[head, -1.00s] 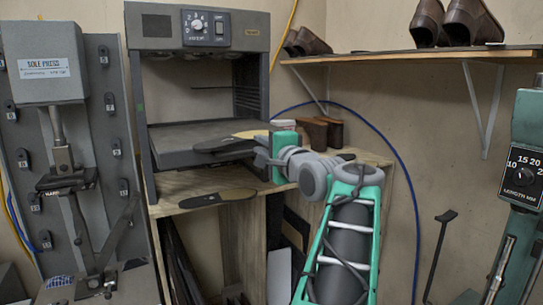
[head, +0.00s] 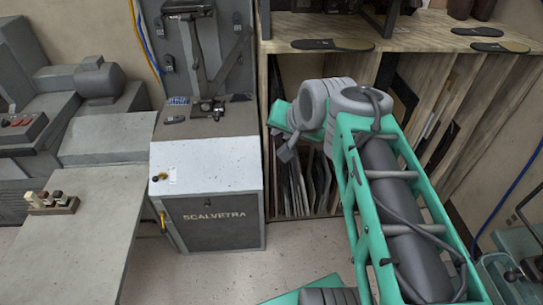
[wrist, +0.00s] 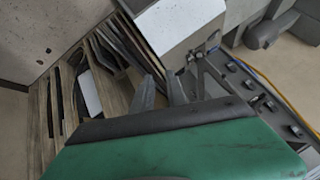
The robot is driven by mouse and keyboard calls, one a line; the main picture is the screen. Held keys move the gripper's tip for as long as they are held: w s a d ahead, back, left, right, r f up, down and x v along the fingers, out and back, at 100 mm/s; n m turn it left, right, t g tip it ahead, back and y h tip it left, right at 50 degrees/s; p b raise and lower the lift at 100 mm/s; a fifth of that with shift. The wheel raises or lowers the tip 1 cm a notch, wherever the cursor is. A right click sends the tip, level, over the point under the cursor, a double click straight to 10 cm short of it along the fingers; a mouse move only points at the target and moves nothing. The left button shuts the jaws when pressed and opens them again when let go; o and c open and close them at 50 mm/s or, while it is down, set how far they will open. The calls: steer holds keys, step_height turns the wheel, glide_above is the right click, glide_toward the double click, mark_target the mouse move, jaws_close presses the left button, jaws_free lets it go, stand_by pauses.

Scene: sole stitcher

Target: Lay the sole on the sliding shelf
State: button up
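A dark sole (head: 333,45) lies flat on the wooden bench top at the front. Two more soles, one nearer (head: 500,47) and one behind it (head: 477,31), lie on the bench at the right. The sliding shelf is out of the frame; only a dark frame leg (head: 378,20) of its machine shows at the top edge. My gripper points down in front of the bench, left of its upright panels, and is mostly hidden in the head view. In the wrist view its two grey fingers (wrist: 162,92) stand apart with nothing seen between them.
The bench (head: 430,38) has open slots with upright panels (head: 310,175) below; they also show in the wrist view (wrist: 105,75). The grey SCALVETRA cabinet (head: 212,185) stands close left of my gripper. A grey table (head: 85,235) is at far left. Floor is clear between.

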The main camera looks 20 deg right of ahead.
steer(key=s+a+f+n+g, duration=0.4)
steer(key=s+a+f+n, duration=0.3)
steer(key=s+f, duration=0.3)
steer(key=shift+s+a+f, duration=0.2)
steer(key=shift+s+a, duration=0.05)
steer(key=shift+o, duration=0.4)
